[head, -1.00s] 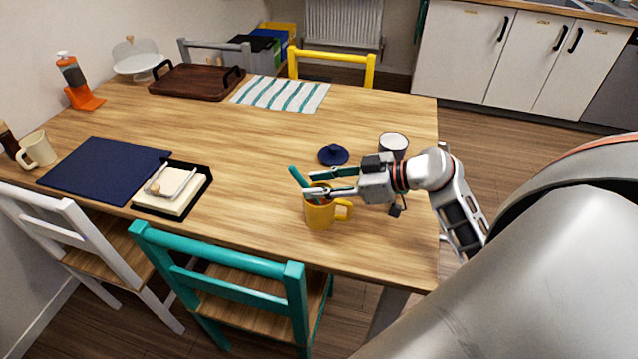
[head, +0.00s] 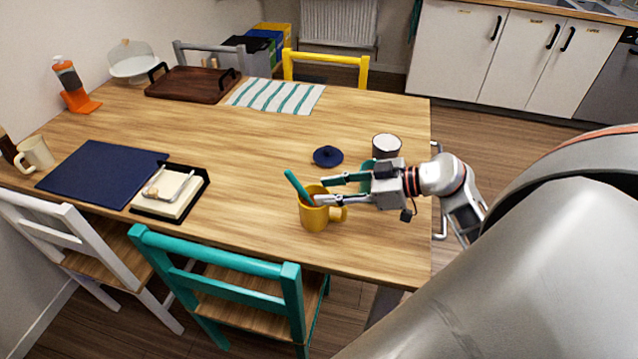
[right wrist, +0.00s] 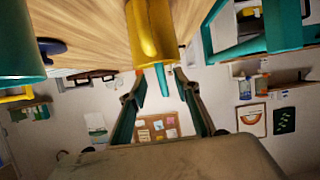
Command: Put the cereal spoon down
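The cereal spoon (head: 297,187) stands tilted in the yellow mug (head: 313,216), its teal handle leaning out over the rim to the left. Its lower end is hidden inside the mug. My right gripper (head: 318,190) is open beside the mug's right side, with its fingers pointing left towards the spoon. In the right wrist view the yellow mug (right wrist: 153,32) is at the top, and the teal handle (right wrist: 163,80) sticks out between the spread fingers (right wrist: 165,105) with clear gaps on both sides. My left gripper is not in view.
A dark blue lid (head: 328,156) and a white-rimmed pot (head: 387,146) are behind the gripper. A black tray (head: 171,209) with paper and a navy mat (head: 100,170) lie to the left. A teal chair (head: 225,262) stands at the front edge. The table's middle is clear.

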